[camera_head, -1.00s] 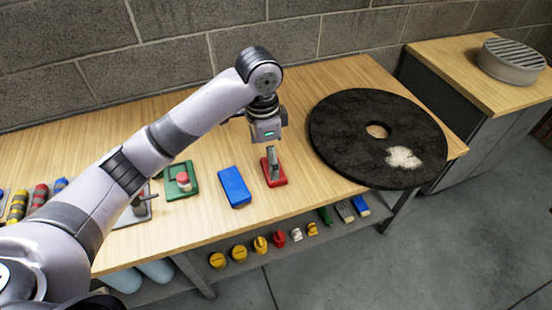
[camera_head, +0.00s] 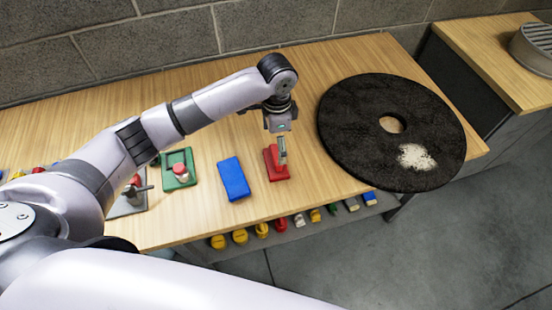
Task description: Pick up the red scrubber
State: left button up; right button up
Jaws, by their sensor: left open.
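The red scrubber (camera_head: 272,168) lies on the wooden table in the head view, just right of a blue block. It has a flat red base, and a grey upright piece shows over it; I cannot tell whether this is its handle or part of my gripper. My left gripper (camera_head: 281,140) is directly above the scrubber, pointing down, open. Its fingers are small and hard to separate from the grey piece, so contact is unclear. My right gripper is not in view.
The blue block (camera_head: 234,179) is close on the left, with a green tool (camera_head: 179,169) beyond it. A large black round pad (camera_head: 360,130) with a centre hole and a pale patch lies right, overhanging the table edge. Several small items sit on a shelf below.

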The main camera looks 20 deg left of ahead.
aim_at(276, 154)
pick_arm(q)
jog(key=shift+f, duration=0.55)
jog(key=shift+s+f, duration=0.1)
jog(key=shift+f, duration=0.25)
notch_tip(276, 154, down, 4)
jog(key=shift+a+r+p, duration=0.1)
jog(key=shift+r+p, duration=0.05)
jog(key=shift+p, duration=0.5)
jog(key=shift+f, duration=0.35)
jog(key=c, duration=1.3)
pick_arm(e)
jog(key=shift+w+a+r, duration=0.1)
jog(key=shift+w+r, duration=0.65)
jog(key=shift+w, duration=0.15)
pick_arm(q)
jog(key=shift+r, duration=0.1)
notch_tip(276, 154, up, 20)
jog(key=shift+f+b, duration=0.1)
jog(key=shift+b, duration=0.75)
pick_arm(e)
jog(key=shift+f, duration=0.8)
